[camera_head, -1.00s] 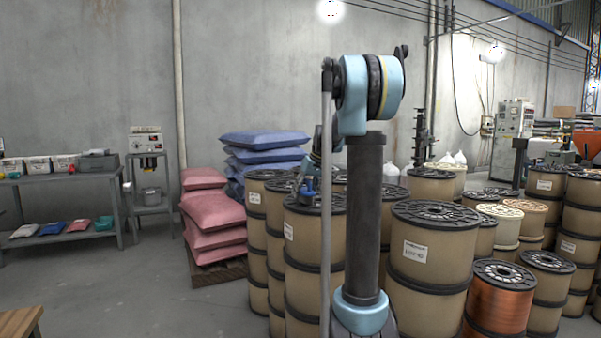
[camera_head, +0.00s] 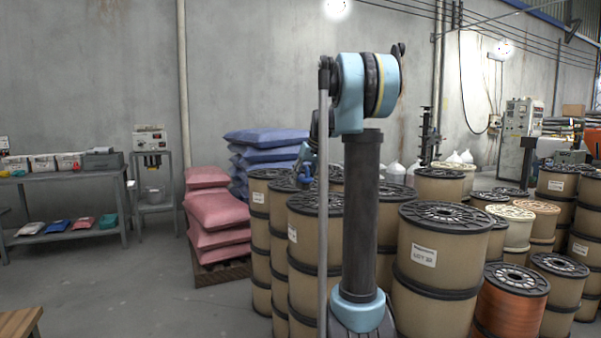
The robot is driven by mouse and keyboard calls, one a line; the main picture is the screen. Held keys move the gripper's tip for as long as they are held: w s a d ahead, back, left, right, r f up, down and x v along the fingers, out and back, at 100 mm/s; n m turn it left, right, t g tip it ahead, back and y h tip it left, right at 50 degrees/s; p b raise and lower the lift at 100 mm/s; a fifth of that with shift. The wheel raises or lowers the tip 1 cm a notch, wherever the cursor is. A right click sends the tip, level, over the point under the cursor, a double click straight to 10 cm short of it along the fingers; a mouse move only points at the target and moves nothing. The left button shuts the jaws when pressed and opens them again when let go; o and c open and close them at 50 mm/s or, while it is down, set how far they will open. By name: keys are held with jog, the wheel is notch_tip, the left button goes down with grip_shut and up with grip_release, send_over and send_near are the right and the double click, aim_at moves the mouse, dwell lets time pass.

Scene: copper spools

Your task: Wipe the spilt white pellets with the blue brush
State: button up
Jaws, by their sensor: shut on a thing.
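My arm rises in the middle of the view and reaches away from the camera. My gripper (camera_head: 306,177) is small and partly hidden behind my own arm, above the spools left of the column. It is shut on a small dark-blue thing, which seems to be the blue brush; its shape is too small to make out. I cannot see any spilt white pellets; the spool tops and floor behind my arm are partly hidden.
A grey shelf table (camera_head: 70,178) is at far left. Open floor (camera_head: 140,285) lies at left front.

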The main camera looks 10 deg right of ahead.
aim_at(303, 168)
jog(key=shift+d+r, duration=0.2)
jog(key=shift+r, duration=1.7)
